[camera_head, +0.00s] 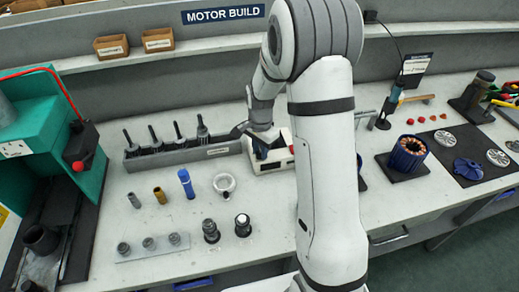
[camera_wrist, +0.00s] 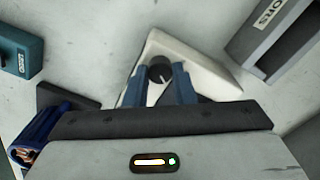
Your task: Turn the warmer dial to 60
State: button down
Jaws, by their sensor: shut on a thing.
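The warmer (camera_head: 272,167) is a small white box with a label on its front, on the bench behind my arm. In the wrist view the warmer (camera_wrist: 208,72) carries a round black dial (camera_wrist: 159,67) with a short white pointer mark. The mark points towards the lower right of that picture. No scale numbers are readable. My gripper (camera_wrist: 160,80) has its two blue fingers shut on the dial, one on each side. In the head view my gripper (camera_head: 266,150) is at the warmer, and the dial is hidden.
A grey rack (camera_head: 180,153) with several dark upright tools stands left of the warmer. A white ring-shaped part (camera_head: 223,185), a blue bottle (camera_head: 186,183) and several small parts stand in front. A blue motor housing (camera_head: 408,153) is to the right.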

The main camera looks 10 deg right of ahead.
jog(key=shift+n, duration=0.4)
jog(key=n+b, duration=0.1)
jog(key=n, duration=0.2)
jog(key=n+b, duration=0.1)
jog(key=n, duration=0.2)
jog(key=shift+n, duration=0.3)
jog(key=n+b, duration=0.1)
jog(key=n, duration=0.5)
jog(key=shift+w+a+b, duration=0.1)
jog(key=shift+b, duration=0.25)
jog(key=shift+n, duration=0.4)
jog(key=c, duration=1.2)
grip_release()
